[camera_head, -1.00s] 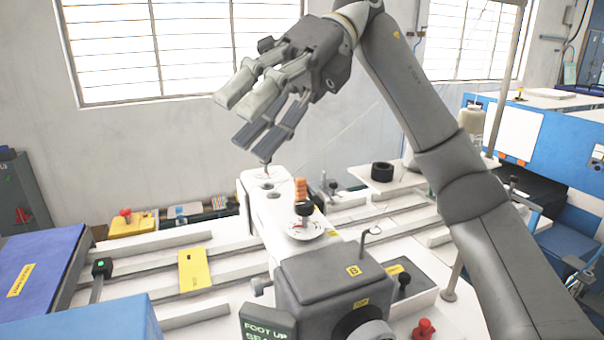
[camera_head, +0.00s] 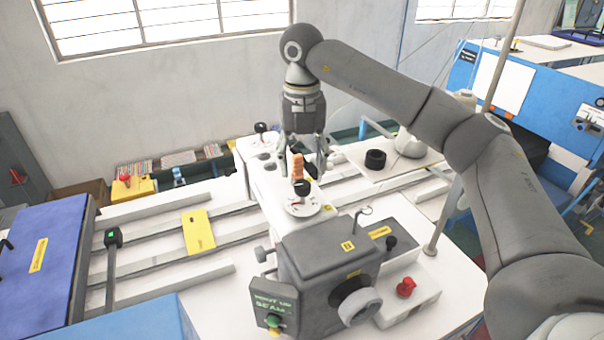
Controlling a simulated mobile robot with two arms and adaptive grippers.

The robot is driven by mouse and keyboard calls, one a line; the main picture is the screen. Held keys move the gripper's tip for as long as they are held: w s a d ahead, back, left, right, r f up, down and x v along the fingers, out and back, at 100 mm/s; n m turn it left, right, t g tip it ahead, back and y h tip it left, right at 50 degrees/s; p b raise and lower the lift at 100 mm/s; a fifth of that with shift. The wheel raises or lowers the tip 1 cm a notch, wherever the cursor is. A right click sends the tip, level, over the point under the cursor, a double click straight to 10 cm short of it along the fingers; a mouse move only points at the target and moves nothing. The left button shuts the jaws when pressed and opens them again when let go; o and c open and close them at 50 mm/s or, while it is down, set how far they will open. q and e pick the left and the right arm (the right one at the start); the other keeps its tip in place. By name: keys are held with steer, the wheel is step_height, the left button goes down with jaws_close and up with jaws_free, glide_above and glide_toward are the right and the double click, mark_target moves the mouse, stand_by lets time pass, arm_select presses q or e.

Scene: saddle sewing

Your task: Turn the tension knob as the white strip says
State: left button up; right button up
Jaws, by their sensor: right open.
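The tension knob appears to be the black knob (camera_head: 302,188) on a round white dial (camera_head: 303,208) with red marks, on top of the white sewing machine arm. An orange ribbed piece (camera_head: 297,168) stands just behind it. My right gripper (camera_head: 305,160) points down over the machine, open, with its fingers around or just behind the orange piece; I cannot tell whether they touch it. I cannot make out which surface is the white strip or read any writing on it. My left gripper is not in view.
A grey machine head (camera_head: 325,252) with a handwheel (camera_head: 358,306) stands in front, beside a green-lettered display (camera_head: 272,305). A red knob (camera_head: 406,287) is at the right. A thin wire hook (camera_head: 357,218) rises near the dial. A black spool (camera_head: 375,159) sits behind right.

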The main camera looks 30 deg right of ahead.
mark_target(302, 183)
step_height(302, 183, down, 4)
steer(key=shift+d+p, duration=0.1)
steer(key=shift+p, duration=0.7)
steer(key=shift+f, duration=0.75)
steer(key=c, duration=1.1)
steer(key=shift+o, duration=0.2)
steer(key=shift+f+n+b, duration=0.1)
steer(key=shift+n+b, duration=1.35)
steer(key=shift+n, duration=0.25)
steer(key=shift+n+b, duration=1.05)
steer(key=shift+n, duration=1.05)
steer(key=shift+r, duration=0.2)
